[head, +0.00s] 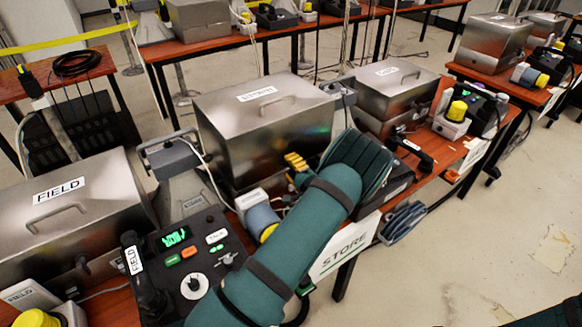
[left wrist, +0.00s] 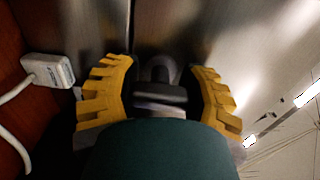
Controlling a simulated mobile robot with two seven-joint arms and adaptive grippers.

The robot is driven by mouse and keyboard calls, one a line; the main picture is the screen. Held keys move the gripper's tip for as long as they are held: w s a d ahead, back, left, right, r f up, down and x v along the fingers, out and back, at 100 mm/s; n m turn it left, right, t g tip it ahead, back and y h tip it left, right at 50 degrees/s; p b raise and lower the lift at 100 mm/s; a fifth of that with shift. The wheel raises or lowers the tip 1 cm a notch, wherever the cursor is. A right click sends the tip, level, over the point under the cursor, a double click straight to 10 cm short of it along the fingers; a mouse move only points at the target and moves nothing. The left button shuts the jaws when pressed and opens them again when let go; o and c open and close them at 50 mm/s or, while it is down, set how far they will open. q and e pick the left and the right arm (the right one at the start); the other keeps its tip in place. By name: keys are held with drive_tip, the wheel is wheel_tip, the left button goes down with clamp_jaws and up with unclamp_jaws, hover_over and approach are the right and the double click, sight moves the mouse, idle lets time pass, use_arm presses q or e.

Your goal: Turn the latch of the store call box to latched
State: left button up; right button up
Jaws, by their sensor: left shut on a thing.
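A large metal box (head: 262,125) stands mid-table, its top label too blurred to read. A sign reading STORE (head: 345,246) hangs at the table edge in front of it. My left gripper (head: 297,165) is at the lower front of this metal box, partly hidden by my own arm. In the left wrist view, my left gripper's yellow fingers (left wrist: 165,95) stand on either side of a dark latch (left wrist: 160,72) on the metal face and are shut on it. The latch's turn angle is hard to tell. My right gripper is not in view.
A box labelled FIELD (head: 75,210) and a phone console (head: 190,258) with a handset stand at left. Another metal box (head: 390,90) stands at right. A white plug (left wrist: 48,70) with a cable is beside the fingers.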

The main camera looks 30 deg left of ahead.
use_arm(q)
drive_tip(key=shift+d+f, duration=0.2)
drive_tip(key=shift+f, duration=0.05)
drive_tip(key=o, duration=1.1)
drive_tip(key=shift+o, duration=0.7)
drive_tip(key=shift+d+r, duration=0.1)
drive_tip(key=shift+r, duration=0.1)
drive_tip(key=v, duration=1.2)
drive_tip(key=shift+s, duration=0.1)
